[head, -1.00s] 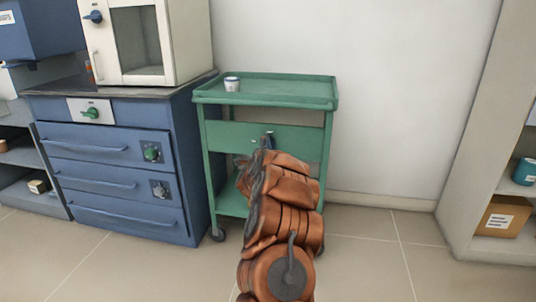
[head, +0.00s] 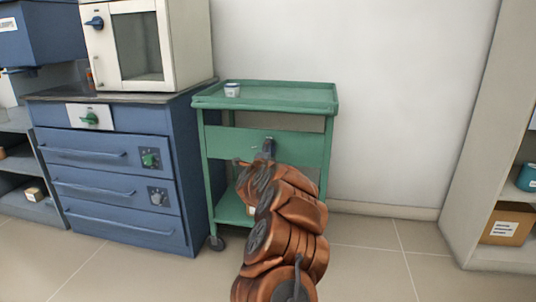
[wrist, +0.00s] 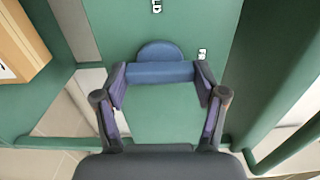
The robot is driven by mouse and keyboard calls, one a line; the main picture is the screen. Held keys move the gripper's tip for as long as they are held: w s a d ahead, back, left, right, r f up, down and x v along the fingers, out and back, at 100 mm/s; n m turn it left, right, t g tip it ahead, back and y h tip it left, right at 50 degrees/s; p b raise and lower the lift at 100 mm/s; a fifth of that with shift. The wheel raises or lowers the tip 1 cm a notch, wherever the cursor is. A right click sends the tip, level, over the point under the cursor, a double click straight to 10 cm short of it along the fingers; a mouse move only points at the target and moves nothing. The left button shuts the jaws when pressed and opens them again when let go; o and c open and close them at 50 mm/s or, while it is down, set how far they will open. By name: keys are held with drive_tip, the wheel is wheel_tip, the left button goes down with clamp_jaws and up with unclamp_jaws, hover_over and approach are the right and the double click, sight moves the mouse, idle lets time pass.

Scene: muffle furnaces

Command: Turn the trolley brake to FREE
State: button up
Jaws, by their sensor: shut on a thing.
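The green trolley (head: 225,142) stands against the wall, with a flat green front panel. The brake knob (wrist: 160,72) is a blue bar on a round blue disc on this panel. It lies crosswise in the wrist view, between my two fingertips. My gripper (wrist: 160,85) is shut on the bar, one finger at each end. Small white labels sit on the panel beyond the disc (wrist: 157,5) and right of it (wrist: 203,53); I cannot read them surely. In the head view my gripper (head: 267,150) is at the panel and my arm hides the knob.
A white cup (head: 232,90) stands on the trolley's top tray. A cardboard box (wrist: 18,50) shows at the wrist view's left edge. A blue cabinet (head: 100,190) with a white furnace (head: 180,40) stands left. A shelf (head: 475,150) stands right. The floor between is clear.

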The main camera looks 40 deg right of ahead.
drive_tip(key=o, duration=1.1)
drive_tip(key=shift+o, duration=0.2)
drive_tip(key=v, duration=1.2)
